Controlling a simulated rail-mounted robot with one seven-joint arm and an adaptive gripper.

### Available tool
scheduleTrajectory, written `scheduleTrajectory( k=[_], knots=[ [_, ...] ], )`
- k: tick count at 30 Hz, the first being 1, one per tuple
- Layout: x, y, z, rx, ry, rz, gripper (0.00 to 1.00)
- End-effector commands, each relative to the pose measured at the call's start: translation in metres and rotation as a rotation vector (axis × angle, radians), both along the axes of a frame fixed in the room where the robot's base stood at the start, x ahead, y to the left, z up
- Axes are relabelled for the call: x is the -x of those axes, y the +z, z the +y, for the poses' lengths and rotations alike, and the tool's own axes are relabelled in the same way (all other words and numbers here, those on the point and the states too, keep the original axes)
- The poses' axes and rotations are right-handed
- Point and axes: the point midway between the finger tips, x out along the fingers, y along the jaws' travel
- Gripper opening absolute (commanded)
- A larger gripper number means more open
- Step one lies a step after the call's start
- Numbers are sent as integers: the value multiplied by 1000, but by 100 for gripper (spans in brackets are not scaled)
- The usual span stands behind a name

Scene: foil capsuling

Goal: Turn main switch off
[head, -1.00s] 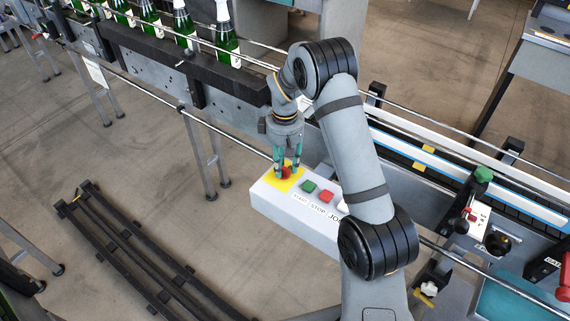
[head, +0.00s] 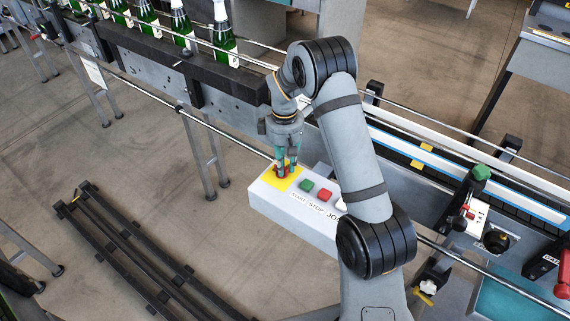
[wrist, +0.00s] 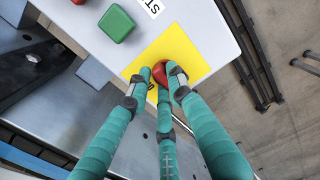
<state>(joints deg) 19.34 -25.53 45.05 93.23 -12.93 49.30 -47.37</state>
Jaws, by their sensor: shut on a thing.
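The main switch is a red knob (head: 285,171) on a yellow plate (head: 273,182) at the left end of a light grey control box (head: 290,217). My gripper (head: 287,169) points down over the plate in the head view, with its teal fingers shut on the red knob. In the wrist view the red knob (wrist: 159,73) sits between the fingertips, and the fingers partly cover it. The yellow plate (wrist: 190,50) shows beyond them. The knob's exact turn angle and most of the plate's markings are hidden.
A green button (head: 307,185) and a red button (head: 325,195) sit close to the right of the plate. Green bottles (head: 222,42) stand on the conveyor behind. A dark rail frame (head: 130,245) lies on the floor at left.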

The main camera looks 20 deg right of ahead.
Motion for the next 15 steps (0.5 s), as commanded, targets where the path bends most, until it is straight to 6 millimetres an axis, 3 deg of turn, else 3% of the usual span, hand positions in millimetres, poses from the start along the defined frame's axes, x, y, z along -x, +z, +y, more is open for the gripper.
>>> scheduleTrajectory(
  k=[1,5,6,15],
  knots=[
    [-8,4,7,-4,15,-24,0],
    [-8,4,7,-5,15,-25,0],
    [-8,4,8,-5,15,-25,22],
    [-5,2,4,-2,8,-15,40]
  ],
)
